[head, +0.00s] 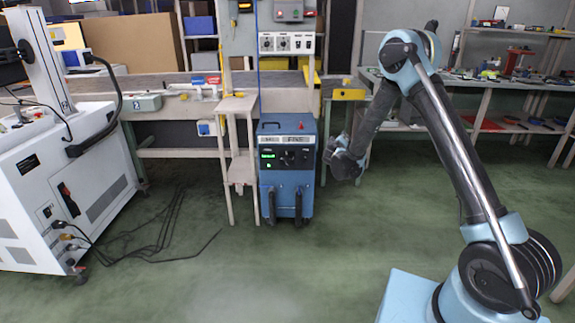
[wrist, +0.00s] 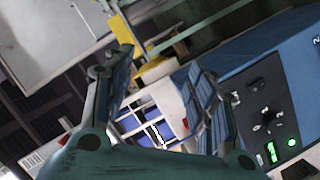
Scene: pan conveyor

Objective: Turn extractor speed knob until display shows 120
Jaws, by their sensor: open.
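The extractor is a blue upright box (head: 288,188) in the middle of the head view. Its dark front panel carries a green-lit display (head: 268,155), too small to read there. In the wrist view the display (wrist: 272,152) is lit green at the lower right, tilted, and I cannot read its number. A dark knob (wrist: 267,118) with pale marks around it sits just above the display. My gripper (head: 332,155) is just right of the extractor. In the wrist view my gripper (wrist: 162,66) is open and empty; the knob is right of both fingers, apart from them.
A small wooden stand (head: 236,150) is close to the extractor's left side. A white control box with knobs (head: 287,43) is on the wall above. A white machine (head: 65,170) stands at the left, with black cables (head: 165,235) on the floor. The green floor in front is clear.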

